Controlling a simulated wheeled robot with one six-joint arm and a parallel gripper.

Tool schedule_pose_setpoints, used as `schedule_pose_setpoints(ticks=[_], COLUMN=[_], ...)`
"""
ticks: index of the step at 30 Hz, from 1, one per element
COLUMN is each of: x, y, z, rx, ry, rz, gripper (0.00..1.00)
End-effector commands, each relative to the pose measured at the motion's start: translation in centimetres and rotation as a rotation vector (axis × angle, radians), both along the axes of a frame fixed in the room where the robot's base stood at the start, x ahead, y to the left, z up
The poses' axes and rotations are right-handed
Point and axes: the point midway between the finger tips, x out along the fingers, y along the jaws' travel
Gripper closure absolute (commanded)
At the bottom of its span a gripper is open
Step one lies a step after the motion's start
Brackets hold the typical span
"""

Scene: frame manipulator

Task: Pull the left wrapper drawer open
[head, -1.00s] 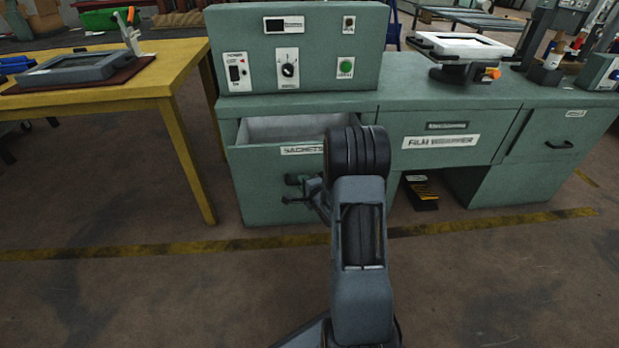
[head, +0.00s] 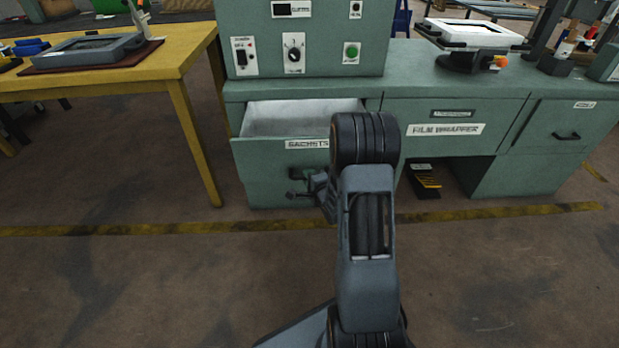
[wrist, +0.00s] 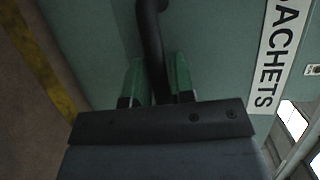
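The left drawer (head: 262,160), labelled SACHETS, stands partly open in the green film wrapper cabinet, and its pale inside shows from above. The drawer front also fills much of the wrist view (wrist: 215,50). Its dark bar handle (wrist: 153,35) runs between the two green finger pads of my gripper (wrist: 157,85), which appears closed around it. In the head view my gripper (head: 298,192) is low at the drawer front, partly hidden by my arm. The handle is hard to make out there.
A yellow table (head: 190,65) with a grey device stands close on the left. The right drawer (head: 567,125) is shut. A black and yellow pedal (head: 425,182) sits on the floor under the cabinet. The floor in front is clear.

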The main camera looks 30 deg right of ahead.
Motion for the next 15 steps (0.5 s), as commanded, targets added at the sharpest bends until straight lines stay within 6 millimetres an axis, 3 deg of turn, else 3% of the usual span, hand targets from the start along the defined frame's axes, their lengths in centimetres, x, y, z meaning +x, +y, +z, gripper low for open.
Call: schedule_pose_setpoints(ticks=[6, 15], x=[0.09, -0.37], y=[0.29, 0.24], z=[0.01, 0.16], rx=[-0.001, -0.001], ry=[0.0, 0.001], rz=[0.007, 0.007], gripper=[0.59, 0.59])
